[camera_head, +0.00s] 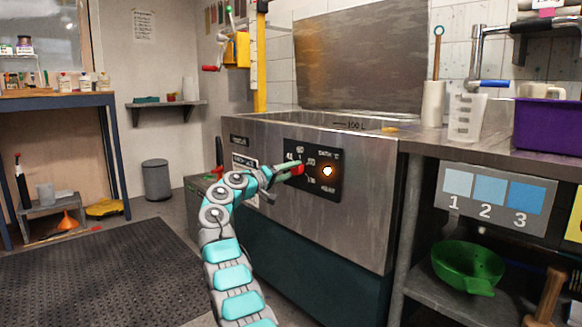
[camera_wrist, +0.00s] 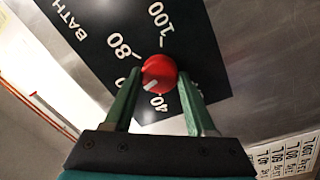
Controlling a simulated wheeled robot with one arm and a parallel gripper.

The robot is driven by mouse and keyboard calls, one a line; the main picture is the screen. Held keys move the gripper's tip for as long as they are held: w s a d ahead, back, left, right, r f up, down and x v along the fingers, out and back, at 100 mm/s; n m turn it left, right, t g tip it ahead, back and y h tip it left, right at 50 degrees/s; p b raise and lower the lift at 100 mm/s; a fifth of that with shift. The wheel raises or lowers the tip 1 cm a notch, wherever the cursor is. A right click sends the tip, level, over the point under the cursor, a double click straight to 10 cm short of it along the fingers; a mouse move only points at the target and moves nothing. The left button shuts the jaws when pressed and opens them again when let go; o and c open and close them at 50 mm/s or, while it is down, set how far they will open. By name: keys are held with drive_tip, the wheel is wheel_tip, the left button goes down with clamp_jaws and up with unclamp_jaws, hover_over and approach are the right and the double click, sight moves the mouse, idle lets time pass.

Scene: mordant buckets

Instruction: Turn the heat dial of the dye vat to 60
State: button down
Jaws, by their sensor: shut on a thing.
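The dye vat (camera_head: 365,225) is a large steel tank with a black control panel (camera_head: 328,190) on its front. The red heat dial (camera_wrist: 160,68) sits on this panel and also shows in the head view (camera_head: 298,169). My gripper (camera_wrist: 161,76) has its two green fingers on either side of the dial and is shut on it. The dial's white pointer mark faces down and left in the wrist view, between the 40 and a partly hidden number beside the left finger. The 80 and 100 marks are clear of the fingers.
A shelf unit to the right holds a green colander (camera_head: 467,266), with a purple bin (camera_head: 548,127) and a clear jug (camera_head: 467,118) on top. Open floor and a dark mat (camera_head: 90,270) lie left.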

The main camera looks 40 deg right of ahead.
drive_tip(key=shift+m+p, duration=0.9)
drive_tip(key=shift+m, duration=0.1)
drive_tip(key=shift+d, duration=0.1)
drive_tip(key=shift+c, duration=1.1)
unclamp_jaws()
drive_tip(key=a, duration=0.7)
drive_tip(key=shift+s+a+f, duration=0.15)
drive_tip(key=shift+a+f, duration=0.15)
drive_tip(key=shift+a, duration=0.1)
